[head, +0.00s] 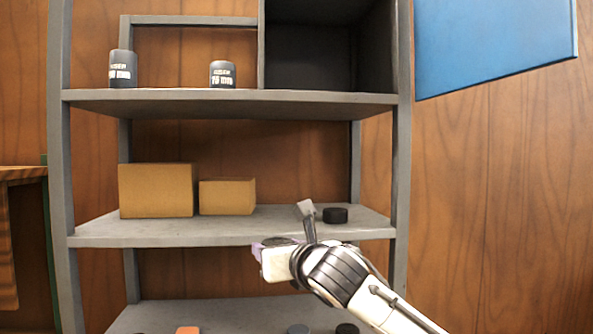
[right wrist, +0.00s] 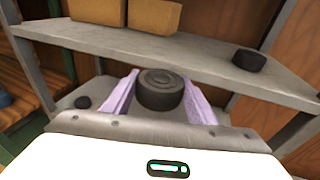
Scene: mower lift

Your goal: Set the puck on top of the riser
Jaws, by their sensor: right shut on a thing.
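My right gripper (head: 268,246) is in front of the front edge of the middle shelf. In the right wrist view its lilac fingers (right wrist: 161,84) are shut on a dark round puck (right wrist: 160,92), one finger on each side. In the head view the held puck (head: 284,240) shows only in part as a thin dark shape. Two dark grey cylinders with riser labels stand upright on the upper shelf: a taller riser (head: 122,70) at the left and a shorter riser (head: 222,75) right of it. Their tops look bare. My left gripper is out of view.
The middle shelf (head: 120,232) bears two cardboard boxes (head: 156,191) (head: 228,197) and another black puck (head: 335,215). A dark cubby (head: 310,60) and an open blue door (head: 495,45) are at upper right. Several small things lie on the bottom shelf (head: 230,312).

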